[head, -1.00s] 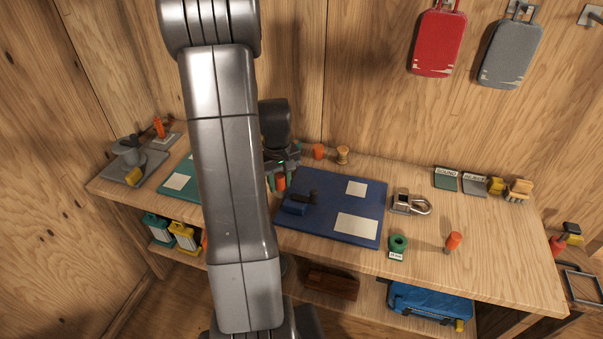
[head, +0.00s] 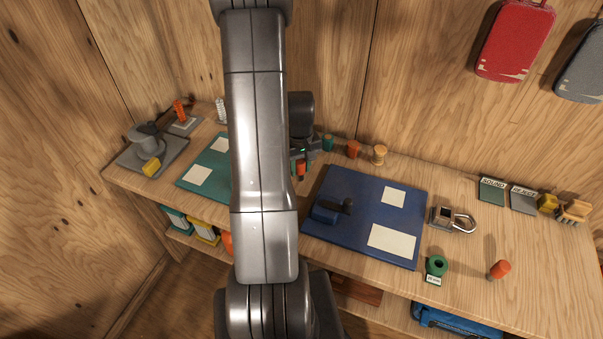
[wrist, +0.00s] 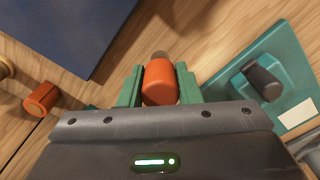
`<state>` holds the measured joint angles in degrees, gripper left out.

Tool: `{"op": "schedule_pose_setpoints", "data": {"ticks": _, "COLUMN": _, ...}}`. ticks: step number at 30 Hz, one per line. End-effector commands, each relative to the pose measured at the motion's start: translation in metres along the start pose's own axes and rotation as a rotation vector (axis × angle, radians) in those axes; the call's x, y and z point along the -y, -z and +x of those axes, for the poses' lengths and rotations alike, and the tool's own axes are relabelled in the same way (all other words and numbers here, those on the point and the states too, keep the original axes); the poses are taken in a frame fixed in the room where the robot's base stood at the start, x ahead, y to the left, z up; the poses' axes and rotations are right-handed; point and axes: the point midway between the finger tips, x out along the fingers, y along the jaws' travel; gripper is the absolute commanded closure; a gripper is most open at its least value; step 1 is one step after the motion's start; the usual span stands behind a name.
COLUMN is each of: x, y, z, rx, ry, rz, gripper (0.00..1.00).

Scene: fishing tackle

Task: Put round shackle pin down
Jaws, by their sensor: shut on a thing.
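The round shackle pin (wrist: 159,84) is an orange cylinder with a dull greyish end, seen in the wrist view. My gripper (wrist: 160,78) is shut on it, with one green finger on each side. In the head view the orange pin (head: 301,168) shows below my gripper (head: 303,160), beside my arm. It is over the wooden bench, in the gap between the blue mat (head: 345,239) and the teal mat (head: 222,155). I cannot tell whether its lower end touches the wood.
Orange (head: 353,149) and tan (head: 379,154) pieces stand behind the blue mat. A teal clamp-like piece with a dark knob (wrist: 263,80) is on the teal mat. A metal shackle (head: 447,219), green ring (head: 436,264) and orange-headed piece (head: 500,269) lie right. Bare wood surrounds them.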

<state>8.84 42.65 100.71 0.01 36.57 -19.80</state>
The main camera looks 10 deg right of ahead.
Motion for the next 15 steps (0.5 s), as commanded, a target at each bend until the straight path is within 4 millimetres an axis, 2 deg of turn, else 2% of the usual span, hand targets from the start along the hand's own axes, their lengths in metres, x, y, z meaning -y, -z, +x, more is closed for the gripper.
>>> {"op": "schedule_pose_setpoints", "data": {"ticks": 3, "x": 0.000, "y": -0.001, "z": 0.017, "rx": 0.005, "ry": 0.002, "rz": 0.000, "gripper": 0.97}}
{"op": "schedule_pose_setpoints", "data": {"ticks": 7, "x": 0.000, "y": -0.001, "z": 0.031, "rx": 0.003, "ry": 0.001, "rz": 0.000, "gripper": 0.97}}
{"op": "schedule_pose_setpoints", "data": {"ticks": 15, "x": 0.000, "y": 0.000, "z": 0.034, "rx": 0.000, "ry": 0.000, "rz": 0.000, "gripper": 0.97}}
